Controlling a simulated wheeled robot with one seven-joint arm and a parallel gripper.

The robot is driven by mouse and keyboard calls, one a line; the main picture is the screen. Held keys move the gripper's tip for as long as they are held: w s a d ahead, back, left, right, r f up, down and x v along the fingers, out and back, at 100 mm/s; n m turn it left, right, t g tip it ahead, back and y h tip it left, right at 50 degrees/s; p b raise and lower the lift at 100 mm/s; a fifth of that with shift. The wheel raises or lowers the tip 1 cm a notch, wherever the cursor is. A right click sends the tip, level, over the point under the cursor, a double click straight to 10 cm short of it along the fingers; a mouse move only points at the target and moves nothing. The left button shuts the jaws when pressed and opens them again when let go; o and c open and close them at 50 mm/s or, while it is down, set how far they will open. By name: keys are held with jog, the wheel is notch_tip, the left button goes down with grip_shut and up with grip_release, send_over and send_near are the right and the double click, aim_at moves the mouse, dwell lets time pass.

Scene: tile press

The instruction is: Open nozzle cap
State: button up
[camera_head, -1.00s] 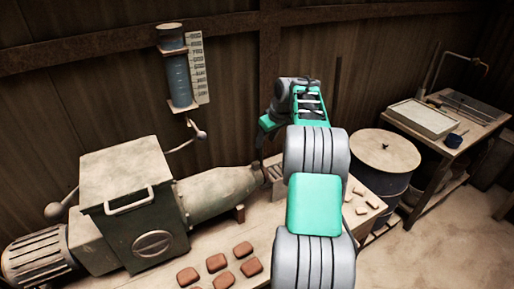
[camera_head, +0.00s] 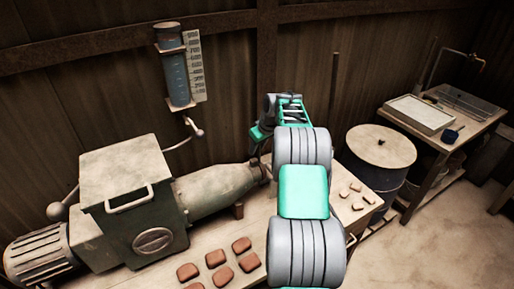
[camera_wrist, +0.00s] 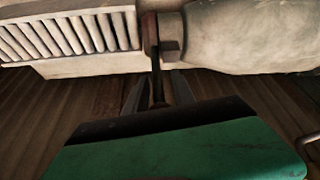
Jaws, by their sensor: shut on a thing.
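The press nozzle is a pale cone (camera_head: 218,190) that narrows to the right in the head view; its end also shows at the upper right of the wrist view (camera_wrist: 245,38). A rusty brown cap (camera_wrist: 150,32) stands at the nozzle's end in the wrist view, with a thin dark handle (camera_wrist: 156,78) running from it towards my gripper (camera_wrist: 158,92). My gripper is shut on this handle, one finger on each side. In the head view my green gripper (camera_head: 258,135) is beyond the nozzle tip, and my arm hides most of the cap area.
A slatted pale rack (camera_wrist: 70,40) lies beside the cap. Several brown tiles (camera_head: 217,258) lie on the bench before the press. A water gauge (camera_head: 177,78) hangs on the wall. A lidded drum (camera_head: 381,147) and a side table (camera_head: 452,142) stand right.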

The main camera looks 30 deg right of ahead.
grip_shut()
dwell(0.9)
